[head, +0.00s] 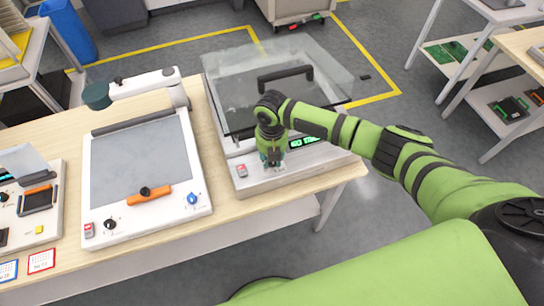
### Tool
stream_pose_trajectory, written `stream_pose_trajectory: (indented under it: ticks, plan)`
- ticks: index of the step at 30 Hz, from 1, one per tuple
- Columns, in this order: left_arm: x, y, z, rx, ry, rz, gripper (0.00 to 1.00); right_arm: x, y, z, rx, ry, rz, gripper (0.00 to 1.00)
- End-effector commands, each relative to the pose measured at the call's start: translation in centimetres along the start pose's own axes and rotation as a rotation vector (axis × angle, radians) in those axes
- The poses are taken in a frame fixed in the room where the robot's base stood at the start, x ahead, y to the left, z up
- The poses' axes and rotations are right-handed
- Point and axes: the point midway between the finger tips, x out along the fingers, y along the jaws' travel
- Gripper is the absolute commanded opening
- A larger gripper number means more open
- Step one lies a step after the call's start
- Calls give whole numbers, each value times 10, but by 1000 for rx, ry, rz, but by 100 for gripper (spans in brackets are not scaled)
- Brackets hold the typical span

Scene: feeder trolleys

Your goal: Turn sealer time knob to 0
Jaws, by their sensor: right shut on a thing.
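The sealer (312,172) is the white machine with a clear lid (225,85) and a black lid handle, at the right end of the wooden table. Its front panel has a small green display (306,141), partly hidden by my arm, and a red-and-grey switch (242,170). My right gripper (273,160) points down onto the front panel, between the switch and the display. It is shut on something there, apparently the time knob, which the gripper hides. The knob's pointer and scale cannot be seen. My left gripper is not in view.
Left of the sealer stands a white machine (98,180) with a grey plate, orange handle, black knob (110,224) and blue knob (192,199). A smaller device (52,222) stands at the far left.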

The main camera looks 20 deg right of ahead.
Motion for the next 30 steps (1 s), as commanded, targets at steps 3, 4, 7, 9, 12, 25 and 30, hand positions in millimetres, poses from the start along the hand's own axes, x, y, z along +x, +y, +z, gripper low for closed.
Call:
stream_pose_trajectory:
  ticks: [3,4,7,9,12,25,30]
  plan:
    - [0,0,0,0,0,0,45,1,0,-4,-6,7,0,0]
    - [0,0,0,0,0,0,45,1,0,-4,-6,7,0,0]
    - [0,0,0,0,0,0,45,1,0,-4,-6,7,0,0]
    - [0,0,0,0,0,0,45,1,0,-4,-6,7,-1,32]
    - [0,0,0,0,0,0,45,1,0,-3,-5,6,-1,52]
    - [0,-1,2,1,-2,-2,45,-12,1,0,-1,1,2,52]
    - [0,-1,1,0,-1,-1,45,-45,1,0,-3,0,3,52]
